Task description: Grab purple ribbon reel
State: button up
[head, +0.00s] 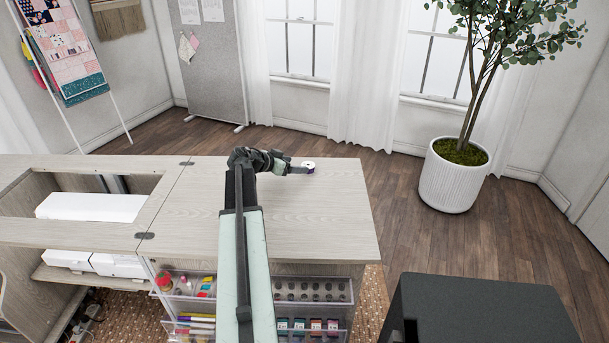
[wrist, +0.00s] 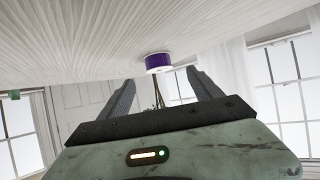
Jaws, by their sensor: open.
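The purple ribbon reel (head: 308,167) is a small reel with a white top, standing on the wooden cabinet top (head: 330,220) near its far edge. In the wrist view the reel (wrist: 159,63) shows a purple side and a white end, and the picture is tilted so that the cabinet top (wrist: 80,45) appears above. My gripper (wrist: 158,85) is open, its two dark fingers pointing toward the reel, which appears between and just beyond their tips. In the head view my gripper (head: 303,169) reaches right along the surface to the reel. I cannot tell whether a finger touches it.
The rest of the cabinet top is bare. At left is an open recess with a white machine (head: 90,207). Clear shelves (head: 315,290) with spools hang on the front. A potted tree (head: 455,175) stands on the floor at right, and a dark box (head: 480,305) is at lower right.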

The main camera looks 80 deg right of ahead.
aim_at(309, 165)
jog(key=b+x, duration=0.3)
jog(key=x, duration=0.5)
jog(key=shift+s+d+b, duration=0.1)
jog(key=shift+s+b, duration=0.05)
jog(key=shift+b, duration=0.2)
jog(key=shift+r, duration=0.15)
jog(key=shift+c, duration=0.3)
jog(key=c, duration=1.4)
jog(key=shift+o, duration=0.2)
